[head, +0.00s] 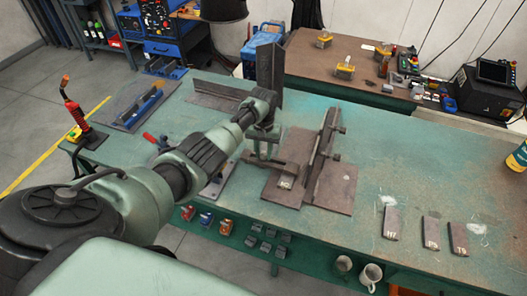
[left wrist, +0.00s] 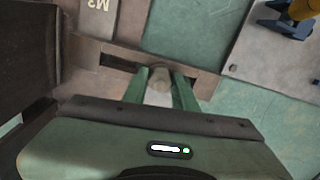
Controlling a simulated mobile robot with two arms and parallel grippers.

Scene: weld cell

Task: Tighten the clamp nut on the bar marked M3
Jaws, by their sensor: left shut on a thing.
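My left gripper (head: 262,152) is over the green table, at the left side of a brown steel plate assembly. In the left wrist view the two green fingers (left wrist: 160,90) are shut on a round brownish clamp nut (left wrist: 161,78), one finger on each side. The nut sits at a slotted brown clamp piece (left wrist: 205,80). Beside it lies a bar (left wrist: 100,18) with a pale mark beginning with M; its second character is partly unclear. In the head view the marked bar (head: 287,181) shows a small pale label. The nut is hidden there. My right gripper is not in view.
An upright fence with clamps (head: 322,145) stands on the plates (head: 335,190) right of the gripper. Three dark marked pieces (head: 390,222) lie at the right. A blue-and-grey fixture (head: 145,105) lies at the left. The table (head: 380,150) is clear between the plates and marked pieces.

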